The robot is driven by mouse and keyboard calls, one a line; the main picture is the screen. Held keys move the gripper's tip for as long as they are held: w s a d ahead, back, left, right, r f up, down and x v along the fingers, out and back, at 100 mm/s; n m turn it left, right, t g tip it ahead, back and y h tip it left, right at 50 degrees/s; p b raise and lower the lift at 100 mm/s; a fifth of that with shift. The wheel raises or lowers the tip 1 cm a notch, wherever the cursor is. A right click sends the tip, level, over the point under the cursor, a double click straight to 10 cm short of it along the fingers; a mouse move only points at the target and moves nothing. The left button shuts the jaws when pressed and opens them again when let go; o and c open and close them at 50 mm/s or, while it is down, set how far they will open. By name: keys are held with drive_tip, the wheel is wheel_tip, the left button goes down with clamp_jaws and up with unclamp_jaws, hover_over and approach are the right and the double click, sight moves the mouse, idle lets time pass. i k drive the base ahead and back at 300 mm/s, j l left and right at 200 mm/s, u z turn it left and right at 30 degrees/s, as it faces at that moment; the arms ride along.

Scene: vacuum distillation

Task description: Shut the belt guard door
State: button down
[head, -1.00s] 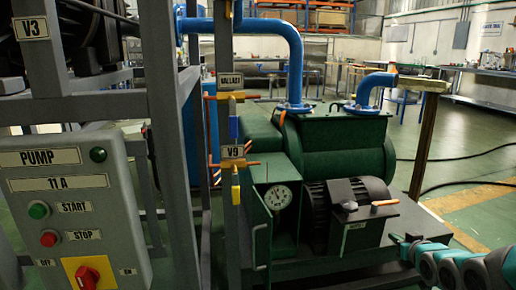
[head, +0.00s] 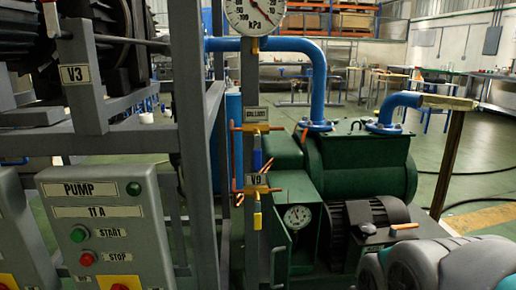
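The belt guard (head: 292,187) is a dark green box on the green pump, right of the V9 post. Its door (head: 283,248) stands open, swung out toward me on the left side of the opening, with a thin handle on it. A round white gauge (head: 297,217) shows in the opening. The post hides part of the guard's left side. Grey and teal links of my arm fill the lower right corner, well right of the door. My gripper is not visible.
The pump panel (head: 108,215) and grey frame (head: 200,160) stand at left. The V9 post (head: 251,225) rises just left of the door. A black motor (head: 368,216) with an orange-handled tool (head: 404,226) sits right of the guard. An upright wooden post (head: 447,165) stands further right.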

sight(282, 243)
drive_tip(key=l+z, duration=0.1)
drive_tip(key=z, duration=0.75)
drive_tip(key=l+u, duration=0.15)
drive_tip(key=u, duration=0.2)
drive_tip(key=l+u, duration=0.15)
drive_tip(key=u, duration=0.2)
drive_tip(key=l+u, duration=0.2)
drive_tip(key=u, duration=0.15)
